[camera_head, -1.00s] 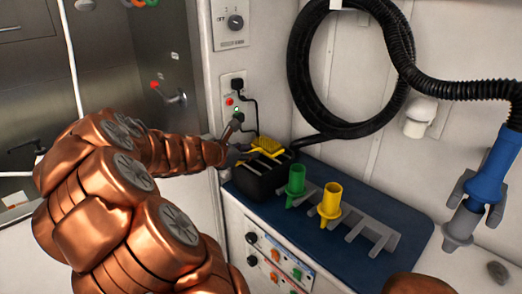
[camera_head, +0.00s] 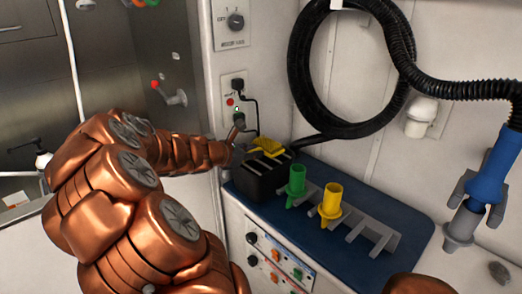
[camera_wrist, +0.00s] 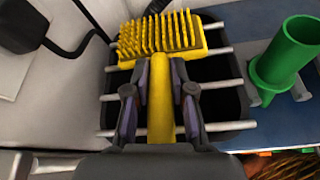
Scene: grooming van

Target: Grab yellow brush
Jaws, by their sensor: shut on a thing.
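The yellow brush (camera_head: 268,147) is at the black slotted box (camera_head: 262,182) on the blue counter, in the head view. In the wrist view the brush (camera_wrist: 160,37) has its bristled head toward the top, bristles facing the camera, and its handle running down between my fingers. My gripper (camera_wrist: 160,88) is shut on the handle, one finger on each side. The brush lies over the box's metal bars (camera_wrist: 218,84); I cannot tell whether it touches them. In the head view my gripper (camera_head: 243,150) is small and partly hidden by my arm.
A green nozzle (camera_head: 296,181) and a yellow nozzle (camera_head: 330,202) stand in a grey rack (camera_head: 372,230) right of the box. A wall outlet with a black cord (camera_head: 238,90) is close behind. A coiled black hose (camera_head: 300,75) hangs on the wall.

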